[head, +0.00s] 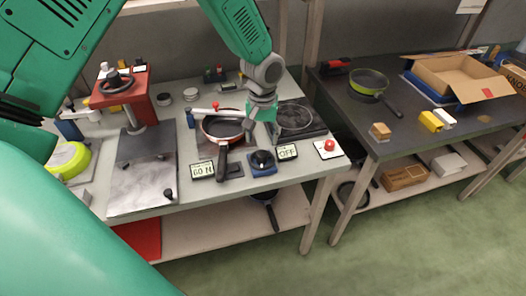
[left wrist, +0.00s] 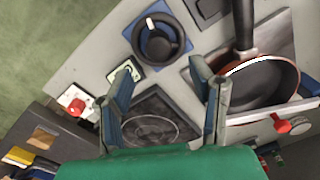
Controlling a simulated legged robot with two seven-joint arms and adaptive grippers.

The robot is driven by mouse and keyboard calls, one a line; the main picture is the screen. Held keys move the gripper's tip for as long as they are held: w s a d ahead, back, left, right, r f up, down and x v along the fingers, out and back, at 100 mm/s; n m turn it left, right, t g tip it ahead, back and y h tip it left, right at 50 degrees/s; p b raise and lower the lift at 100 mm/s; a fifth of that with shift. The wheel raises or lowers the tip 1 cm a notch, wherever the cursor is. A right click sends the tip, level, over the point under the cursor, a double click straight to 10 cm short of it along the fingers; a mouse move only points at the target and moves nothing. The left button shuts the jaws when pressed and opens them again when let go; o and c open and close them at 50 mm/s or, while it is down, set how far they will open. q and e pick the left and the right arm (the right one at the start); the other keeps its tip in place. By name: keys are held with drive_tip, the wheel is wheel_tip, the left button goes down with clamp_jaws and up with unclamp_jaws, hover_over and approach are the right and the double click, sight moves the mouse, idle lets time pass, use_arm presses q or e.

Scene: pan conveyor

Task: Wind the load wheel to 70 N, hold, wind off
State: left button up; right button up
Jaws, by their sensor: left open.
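A dark round wheel (head: 262,160) on a blue base stands near the bench's front edge; it also shows in the left wrist view (left wrist: 157,40), with a white mark on its rim. A display (head: 202,171) to its left appears to read 60 N. Another display (head: 287,152) to its right reads OFF. A red-rimmed pan (head: 222,128) sits behind, its black handle pointing forward. My left gripper (head: 262,122) is open and empty above the bench, behind the wheel and apart from it. Its spread fingers (left wrist: 160,72) show in the left wrist view. My right gripper is not in view.
A red press (head: 122,88) with a black handwheel stands at the left. A dark square hotplate (head: 300,118) and a red button (head: 329,147) lie to the right. A second bench holds a green pan (head: 367,82) and an open carton (head: 460,78). Green floor is clear in front.

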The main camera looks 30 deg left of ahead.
sight(261, 152)
use_arm(q)
wheel_tip(261, 152, down, 6)
drive_tip(key=shift+a+r, duration=0.1)
drive_tip(key=shift+r, duration=0.05)
drive_tip(key=shift+d+f, duration=0.3)
drive_tip(key=shift+d, duration=0.15)
drive_tip(key=shift+a, duration=0.3)
clamp_jaws()
drive_tip(key=shift+a+f, duration=0.1)
drive_tip(key=shift+a, duration=0.05)
